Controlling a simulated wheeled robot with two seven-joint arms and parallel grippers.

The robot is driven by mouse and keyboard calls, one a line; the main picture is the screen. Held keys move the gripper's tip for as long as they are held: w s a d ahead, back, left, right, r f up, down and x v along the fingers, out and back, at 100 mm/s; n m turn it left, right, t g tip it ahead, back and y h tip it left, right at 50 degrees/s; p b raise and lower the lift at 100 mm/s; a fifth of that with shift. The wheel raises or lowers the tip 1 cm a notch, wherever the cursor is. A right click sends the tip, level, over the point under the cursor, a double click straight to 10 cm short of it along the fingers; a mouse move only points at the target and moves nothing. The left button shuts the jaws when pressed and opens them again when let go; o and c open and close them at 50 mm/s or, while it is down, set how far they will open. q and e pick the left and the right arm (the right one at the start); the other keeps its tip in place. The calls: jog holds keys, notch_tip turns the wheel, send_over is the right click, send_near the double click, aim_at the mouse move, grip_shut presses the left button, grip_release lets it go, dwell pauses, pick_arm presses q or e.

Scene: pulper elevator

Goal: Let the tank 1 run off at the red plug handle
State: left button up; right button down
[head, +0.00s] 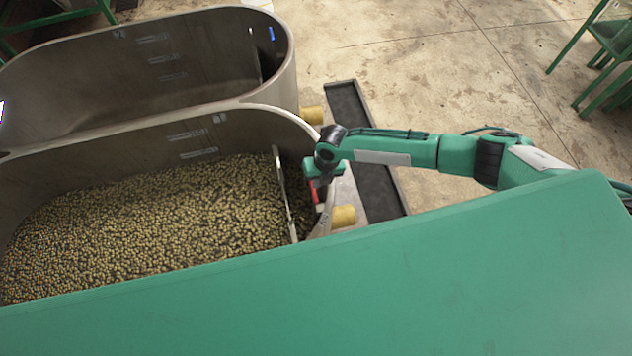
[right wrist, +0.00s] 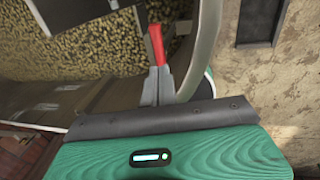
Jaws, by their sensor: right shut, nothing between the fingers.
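The near tank (head: 150,148) is a steel, round-ended tank holding a thick layer of coffee fruit or beans (head: 150,215). I cannot read its wall marks well enough to tell its number. The red plug handle (head: 316,193) stands at its right end, behind an upright divider (head: 283,195), partly hidden by my right gripper (head: 322,186). In the right wrist view the red handle (right wrist: 157,44) rises just beyond the fingertips of my right gripper (right wrist: 158,72). The fingers are shut and empty; whether they touch the handle I cannot tell. My left gripper is not in view.
A second, empty-looking tank (head: 100,60) lies behind, with a small blue piece (head: 271,33) at its right end. Yellow stubs (head: 343,216) stick out of the tanks' right ends, beside a dark floor channel (head: 350,115). Concrete floor (head: 440,80) is open to the right.

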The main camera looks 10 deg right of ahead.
aim_at(314, 190)
jog(key=shift+a+f+p, duration=0.15)
jog(key=shift+f+p, duration=0.05)
jog(key=shift+f, duration=0.55)
jog(key=shift+a+f+p, duration=0.15)
jog(key=shift+f+p, duration=0.05)
jog(key=shift+f, duration=0.5)
jog(key=shift+f, duration=0.1)
